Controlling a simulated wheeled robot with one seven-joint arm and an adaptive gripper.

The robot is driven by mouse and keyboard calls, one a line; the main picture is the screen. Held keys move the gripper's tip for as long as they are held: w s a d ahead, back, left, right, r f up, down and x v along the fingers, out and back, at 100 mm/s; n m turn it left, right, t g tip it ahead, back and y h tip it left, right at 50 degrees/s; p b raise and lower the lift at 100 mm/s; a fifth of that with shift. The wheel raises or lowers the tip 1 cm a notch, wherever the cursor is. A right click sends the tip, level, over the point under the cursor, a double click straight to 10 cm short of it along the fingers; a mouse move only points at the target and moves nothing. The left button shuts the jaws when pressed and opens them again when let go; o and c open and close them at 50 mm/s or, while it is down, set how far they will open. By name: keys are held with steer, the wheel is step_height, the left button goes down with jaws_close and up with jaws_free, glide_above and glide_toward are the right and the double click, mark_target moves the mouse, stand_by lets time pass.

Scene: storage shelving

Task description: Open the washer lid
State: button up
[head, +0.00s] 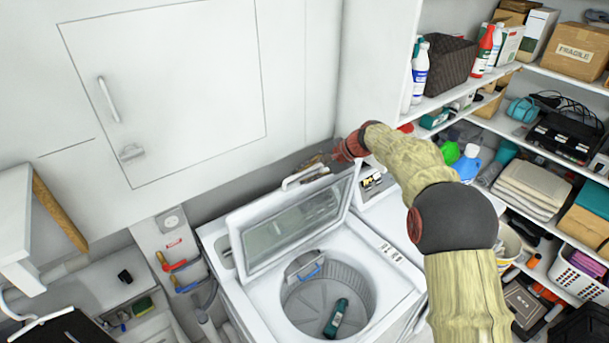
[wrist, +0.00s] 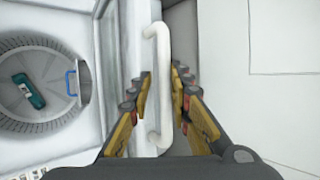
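The washer (head: 388,262) is a white top-loader, with its drum (head: 352,290) exposed. Its lid (head: 290,228), white-framed with a clear window, stands raised and steeply tilted in the head view. A white bar handle (head: 302,177) is on the lid's upper edge. My gripper (head: 318,165) is at this handle, partly hidden behind the lid and its own wrist. In the wrist view, the handle (wrist: 160,112) runs between the two fingers of my gripper (wrist: 162,78). The fingers are apart, one on each side of the bar, with small gaps showing.
A dark green bottle (head: 336,318) lies in the drum. A white wall with a cabinet door (head: 170,90) is behind and left of the washer. Shelves with bottles, boxes (head: 580,50) and folded towels (head: 530,188) stand on the right. Taps and hoses (head: 182,262) are to the left.

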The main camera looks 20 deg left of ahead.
steer(key=v, duration=1.2)
steer(key=shift+w, duration=0.1)
steer(key=shift+c, duration=0.4)
